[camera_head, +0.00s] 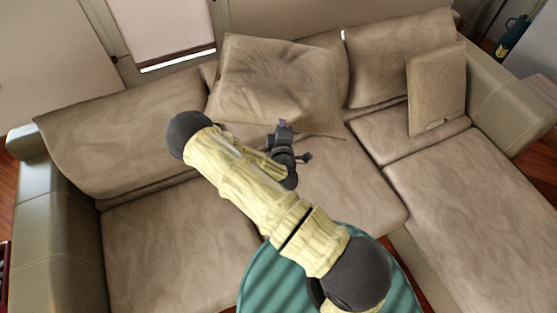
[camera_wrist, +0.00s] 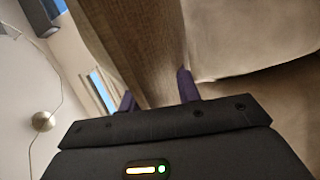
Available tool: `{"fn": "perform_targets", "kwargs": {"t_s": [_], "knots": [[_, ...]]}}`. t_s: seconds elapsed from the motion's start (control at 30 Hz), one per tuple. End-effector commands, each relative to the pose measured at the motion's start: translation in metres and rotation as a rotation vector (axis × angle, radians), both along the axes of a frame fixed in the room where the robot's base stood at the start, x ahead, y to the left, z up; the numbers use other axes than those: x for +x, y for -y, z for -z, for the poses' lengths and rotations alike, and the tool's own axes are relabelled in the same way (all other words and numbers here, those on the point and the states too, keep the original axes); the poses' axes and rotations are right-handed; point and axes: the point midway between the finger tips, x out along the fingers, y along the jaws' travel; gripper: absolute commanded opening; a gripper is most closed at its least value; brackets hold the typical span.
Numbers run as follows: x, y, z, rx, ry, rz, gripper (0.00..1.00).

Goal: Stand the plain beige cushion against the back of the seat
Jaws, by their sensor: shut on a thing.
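A plain beige cushion (camera_head: 270,82) is at the middle of the sofa, tilted in front of the middle back cushion. My gripper (camera_head: 283,126) is at its lower front edge and shut on it. In the wrist view, the cushion's brownish fabric (camera_wrist: 140,50) passes between the two purple fingers of my gripper (camera_wrist: 157,94). The middle seat (camera_head: 350,185) lies below, partly hidden by my arm. I cannot tell whether the cushion's bottom edge touches the seat or whether its far side touches the back.
A second beige cushion (camera_head: 437,88) stands at the right end of the sofa, near the right armrest (camera_head: 500,100). A green striped round table (camera_head: 262,283) is in front, under my arm. The left seat (camera_head: 170,240) and right seat (camera_head: 480,210) are clear.

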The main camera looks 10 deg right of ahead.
Motion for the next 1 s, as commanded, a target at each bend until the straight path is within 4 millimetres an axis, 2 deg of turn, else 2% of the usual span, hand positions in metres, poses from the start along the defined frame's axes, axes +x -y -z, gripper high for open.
{"fn": "perform_targets", "kwargs": {"t_s": [0.03,0.5,1.0], "knots": [[0.004,0.0,0.014,0.026,0.013,0.026,0.0],[0.026,0.002,0.06,0.244,0.101,0.3,0.0],[0.036,0.008,0.115,0.455,0.278,0.623,0.0]]}}
